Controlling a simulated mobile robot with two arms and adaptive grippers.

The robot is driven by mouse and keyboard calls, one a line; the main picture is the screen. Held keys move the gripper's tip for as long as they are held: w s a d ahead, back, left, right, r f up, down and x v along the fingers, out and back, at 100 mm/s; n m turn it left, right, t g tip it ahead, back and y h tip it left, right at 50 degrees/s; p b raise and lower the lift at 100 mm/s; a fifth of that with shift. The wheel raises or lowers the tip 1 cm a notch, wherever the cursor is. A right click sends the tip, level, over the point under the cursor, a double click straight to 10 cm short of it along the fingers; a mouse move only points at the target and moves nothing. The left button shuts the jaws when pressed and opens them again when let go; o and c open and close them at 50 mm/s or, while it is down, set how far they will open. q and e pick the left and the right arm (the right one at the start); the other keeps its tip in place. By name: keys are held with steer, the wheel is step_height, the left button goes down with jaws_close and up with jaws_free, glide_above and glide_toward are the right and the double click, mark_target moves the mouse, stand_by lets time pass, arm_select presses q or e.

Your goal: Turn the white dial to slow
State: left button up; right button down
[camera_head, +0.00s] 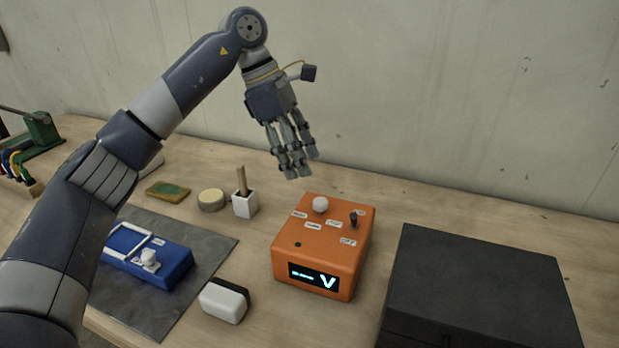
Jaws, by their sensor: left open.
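An orange box (315,265) stands on the workbench right of centre, with a lit display showing a V on its front. A round white knob (320,204) sits on its sloped top, among small white labels too small to read. A small dark toggle (353,218) is to the knob's right. A blue device (172,271) at the left also carries a small white knob (149,258). Which knob is the white dial I cannot tell for sure. My left gripper (296,160) hangs above and behind the orange box, fingers pointing down, open and empty, apart from both knobs.
A dark case (480,280) stands right of the orange box. A white and black block (224,301) lies in front, beside a grey mat (215,245). A white cup (245,204), a round tin (211,199) and a green-yellow sponge (167,191) are behind. The wall is close behind.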

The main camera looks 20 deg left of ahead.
arm_select(q)
steer(key=shift+v, duration=1.35)
steer(key=shift+r, duration=0.1)
